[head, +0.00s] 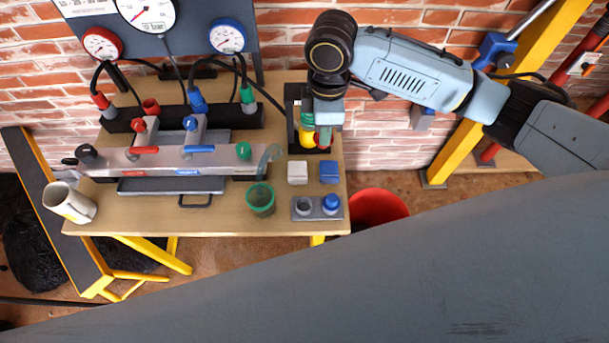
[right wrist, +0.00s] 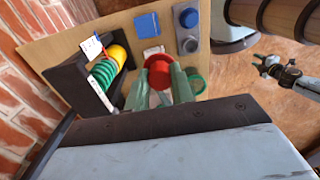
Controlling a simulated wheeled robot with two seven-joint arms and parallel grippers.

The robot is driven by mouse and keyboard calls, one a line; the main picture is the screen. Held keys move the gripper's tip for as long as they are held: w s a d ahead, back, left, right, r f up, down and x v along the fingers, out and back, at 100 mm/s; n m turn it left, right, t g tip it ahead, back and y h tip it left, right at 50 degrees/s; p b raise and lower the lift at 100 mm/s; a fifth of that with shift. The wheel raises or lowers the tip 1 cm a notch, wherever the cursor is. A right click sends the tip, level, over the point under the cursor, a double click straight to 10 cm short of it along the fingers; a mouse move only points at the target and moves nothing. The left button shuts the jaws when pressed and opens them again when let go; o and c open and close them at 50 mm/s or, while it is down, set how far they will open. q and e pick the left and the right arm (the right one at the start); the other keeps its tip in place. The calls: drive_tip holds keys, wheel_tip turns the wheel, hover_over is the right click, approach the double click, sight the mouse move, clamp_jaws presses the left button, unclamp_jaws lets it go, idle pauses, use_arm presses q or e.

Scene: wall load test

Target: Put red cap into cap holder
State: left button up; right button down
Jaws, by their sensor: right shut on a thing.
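The red cap (right wrist: 158,66) is between the fingertips of my right gripper (right wrist: 160,78), which is shut on it. In the head view my right gripper (head: 324,130) is above the table's right back part, by the black rack, and the arm hides much of it. The cap holder (head: 317,215) is a grey block at the table's front right. Its left socket (head: 304,207) looks empty and a blue cap (head: 331,203) sits in the right one. The holder also shows in the right wrist view (right wrist: 188,32), apart from the cap. My left gripper is not in the head view.
A green cup (head: 261,199), a white block (head: 297,172) and a blue block (head: 329,172) stand near the holder. The black rack (head: 294,95) holds yellow and green rolls. A grey manifold (head: 220,160) and a mug (head: 70,202) are at left. A red bucket (head: 378,206) stands beyond the table.

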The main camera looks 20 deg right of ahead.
drive_tip(key=shift+s+a+f+n, duration=1)
drive_tip(key=shift+f+n, duration=1)
drive_tip(key=shift+n, duration=2.1)
drive_tip(key=shift+s+a+f+n, duration=1.05)
drive_tip(key=shift+f+n, duration=0.95)
drive_tip(key=shift+n, duration=2.1)
drive_tip(key=shift+s+a+f+n, duration=1)
drive_tip(key=shift+f+n, duration=1)
drive_tip(key=shift+n, duration=2.1)
drive_tip(key=shift+r+p, duration=0.1)
drive_tip(key=shift+p, duration=0.35)
drive_tip(key=shift+f, duration=0.2)
drive_tip(key=shift+f, duration=0.35)
drive_tip(key=shift+f, duration=0.35)
drive_tip(key=shift+f+b, duration=0.3)
drive_tip(key=shift+f, duration=0.1)
